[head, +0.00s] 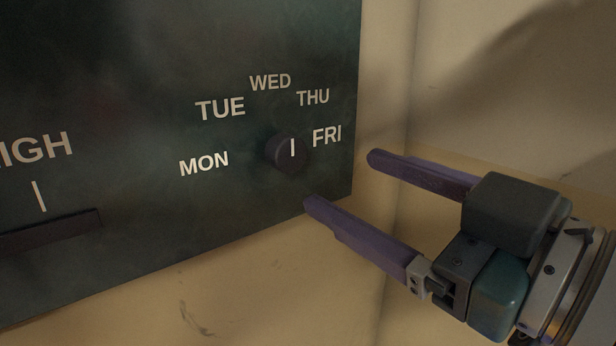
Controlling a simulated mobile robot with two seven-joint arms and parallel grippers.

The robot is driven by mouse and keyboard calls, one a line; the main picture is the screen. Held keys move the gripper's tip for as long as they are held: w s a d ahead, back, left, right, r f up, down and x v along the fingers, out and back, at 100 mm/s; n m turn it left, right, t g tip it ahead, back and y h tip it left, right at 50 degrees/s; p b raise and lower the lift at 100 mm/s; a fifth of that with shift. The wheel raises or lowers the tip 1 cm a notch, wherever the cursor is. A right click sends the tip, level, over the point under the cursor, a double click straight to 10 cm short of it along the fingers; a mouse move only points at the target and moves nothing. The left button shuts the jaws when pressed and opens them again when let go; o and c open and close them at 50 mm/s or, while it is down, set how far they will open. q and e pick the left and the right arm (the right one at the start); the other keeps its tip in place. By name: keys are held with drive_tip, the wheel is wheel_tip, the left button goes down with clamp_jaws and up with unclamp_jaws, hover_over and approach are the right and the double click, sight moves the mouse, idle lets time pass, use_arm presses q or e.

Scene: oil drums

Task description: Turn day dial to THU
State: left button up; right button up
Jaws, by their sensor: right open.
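The day dial (281,155) is a small dark round knob on a dark green panel (150,185). White labels MON, TUE, WED, THU and FRI arc around it, from left over the top to the right. Its white mark stands upright on the knob's face, pointing up; I cannot tell exactly which label it lines up with. The THU label (313,97) is above and right of the knob. My right gripper (341,180) is open and empty, its two purple fingers pointing at the panel, right of and below the dial, apart from it. My left gripper is not in view.
Left on the panel are a partly cut-off label ending in IGH (37,148), a white line and a dark slot or bar (50,231). The panel's right edge is close to the dial. A beige wall (230,300) lies below and a wall corner to the right.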

sight(293, 155)
drive_tip(key=x, duration=0.9)
drive_tip(key=shift+a+r, duration=0.1)
drive_tip(key=shift+a, duration=0.05)
clamp_jaws()
